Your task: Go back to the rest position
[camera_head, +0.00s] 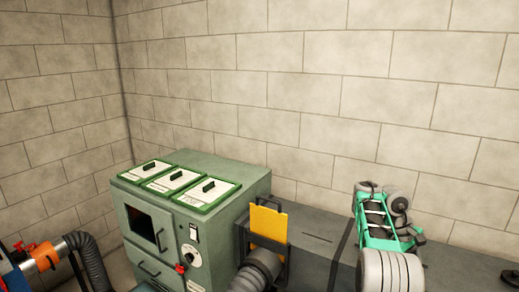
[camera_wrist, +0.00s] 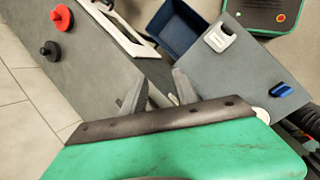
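My gripper (camera_wrist: 160,90) shows in the wrist view with its two grey fingers apart. No held thing shows between them. Below the fingers is the wide green body of my gripper with a dark strip along its edge. In the head view my green and grey arm (camera_head: 378,235) stands folded at the lower right, in front of the grey duct (camera_head: 315,228). The fingertips cannot be made out in that view.
In the head view, a green cabinet (camera_head: 215,186) with framed lids stands beside a yellow plate (camera_head: 268,223); a grey hose (camera_head: 90,262) is at left. The wrist view shows a red knob (camera_wrist: 62,17), a black knob (camera_wrist: 50,50), a blue bin (camera_wrist: 178,30) and a blue clip (camera_wrist: 283,90).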

